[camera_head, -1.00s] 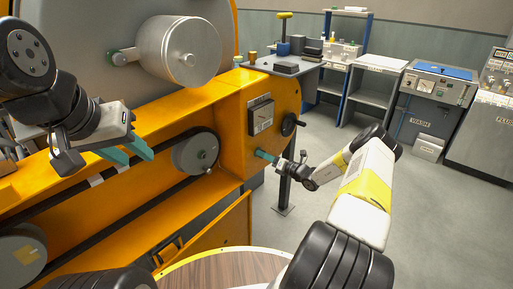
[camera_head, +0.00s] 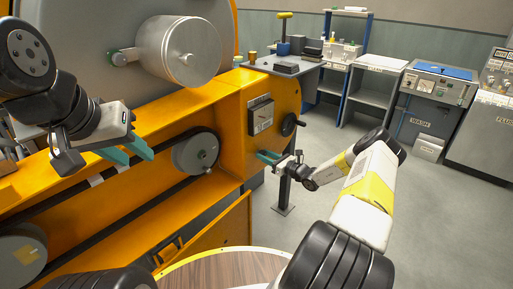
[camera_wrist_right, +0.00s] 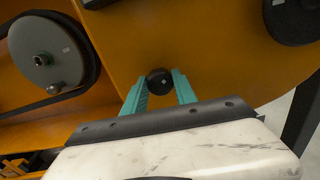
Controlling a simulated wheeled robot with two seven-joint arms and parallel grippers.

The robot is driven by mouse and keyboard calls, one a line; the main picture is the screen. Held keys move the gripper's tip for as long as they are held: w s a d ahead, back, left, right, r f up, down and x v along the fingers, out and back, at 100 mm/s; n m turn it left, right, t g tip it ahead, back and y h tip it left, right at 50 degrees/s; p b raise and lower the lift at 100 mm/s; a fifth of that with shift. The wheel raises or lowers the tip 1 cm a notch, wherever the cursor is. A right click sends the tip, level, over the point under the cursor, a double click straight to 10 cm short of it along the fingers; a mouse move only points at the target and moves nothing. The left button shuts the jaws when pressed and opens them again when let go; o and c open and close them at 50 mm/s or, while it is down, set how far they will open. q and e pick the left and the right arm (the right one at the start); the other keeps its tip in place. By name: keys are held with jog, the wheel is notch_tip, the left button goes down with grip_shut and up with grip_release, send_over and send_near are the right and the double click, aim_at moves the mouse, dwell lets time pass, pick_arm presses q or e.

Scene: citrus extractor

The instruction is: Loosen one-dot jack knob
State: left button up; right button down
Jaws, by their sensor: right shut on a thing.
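The jack knob (camera_wrist_right: 159,82) is a small round black knob with one pale mark on its face, on the orange machine side in the right wrist view. My right gripper (camera_wrist_right: 159,88) has its teal fingers on either side of this knob and is shut on it. In the head view, my right gripper (camera_head: 269,157) is at the machine's right end, below the black handwheel (camera_head: 288,125); the knob is hidden there. My left gripper (camera_head: 128,153) is open and empty, in front of the machine at the left.
The orange machine (camera_head: 225,115) fills the left, with a grey drum (camera_head: 180,50) and a belt pulley (camera_head: 196,153). A round wooden-topped table (camera_head: 215,268) is at the bottom. The grey floor (camera_head: 425,215) at right is open.

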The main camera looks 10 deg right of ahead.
jog(key=n, duration=1.1)
jog(key=shift+a, duration=0.1)
jog(key=shift+n, duration=0.4)
jog(key=c, duration=1)
grip_release()
jog(key=v, duration=0.7)
jog(key=shift+s+d, duration=0.25)
jog(key=shift+s, duration=0.05)
